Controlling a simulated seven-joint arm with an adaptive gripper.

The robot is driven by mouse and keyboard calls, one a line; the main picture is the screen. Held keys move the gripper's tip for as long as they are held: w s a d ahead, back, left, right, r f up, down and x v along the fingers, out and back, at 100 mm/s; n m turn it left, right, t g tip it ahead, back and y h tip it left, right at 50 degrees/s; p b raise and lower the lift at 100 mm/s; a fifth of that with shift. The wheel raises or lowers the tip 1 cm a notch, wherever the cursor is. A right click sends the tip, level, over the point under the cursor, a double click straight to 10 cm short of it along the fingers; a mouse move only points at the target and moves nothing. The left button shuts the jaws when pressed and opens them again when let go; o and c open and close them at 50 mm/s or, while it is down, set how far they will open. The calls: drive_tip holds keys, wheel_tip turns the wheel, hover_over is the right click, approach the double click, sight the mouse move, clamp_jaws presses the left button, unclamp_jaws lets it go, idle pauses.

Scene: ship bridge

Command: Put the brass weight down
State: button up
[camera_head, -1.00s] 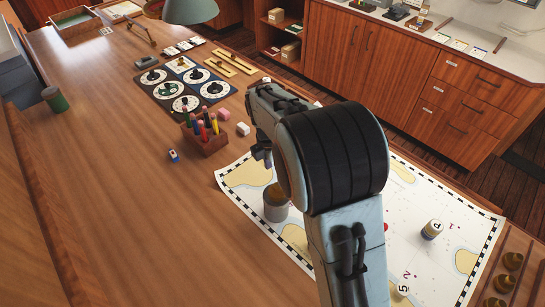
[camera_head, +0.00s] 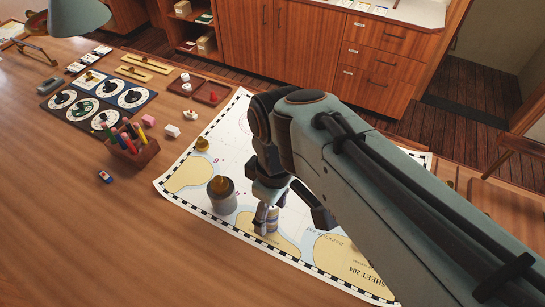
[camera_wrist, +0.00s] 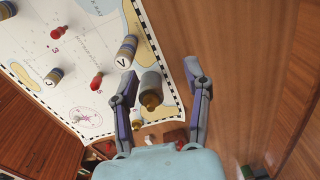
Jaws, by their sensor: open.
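A small brass weight (camera_head: 203,144) stands on the chart near its left edge in the head view. My gripper (camera_head: 290,218) is over the chart to the right of it and nearer the camera, apart from it, with fingers spread. In the wrist view my gripper (camera_wrist: 160,70) is open; a grey cylinder with a brass knob (camera_wrist: 151,86) appears between the fingers, with no clear contact. The same grey cylinder (camera_head: 221,199) stands on the chart in the head view, just left of my gripper. Nothing is seen held.
The chart (camera_head: 178,181) lies on the wooden desk. A banded cylinder (camera_head: 272,221) is close behind a finger; others and red pieces (camera_wrist: 97,80) stand on the chart. A pencil block (camera_head: 133,152) is left of it. The desk's front left is clear.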

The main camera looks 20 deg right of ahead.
drive_tip(key=s+f+m, duration=0.2)
drive_tip(key=s+m, duration=0.4)
drive_tip(key=s, duration=0.2)
drive_tip(key=shift+d+m, duration=0.4)
drive_tip(key=shift+f, duration=0.1)
idle(0.4)
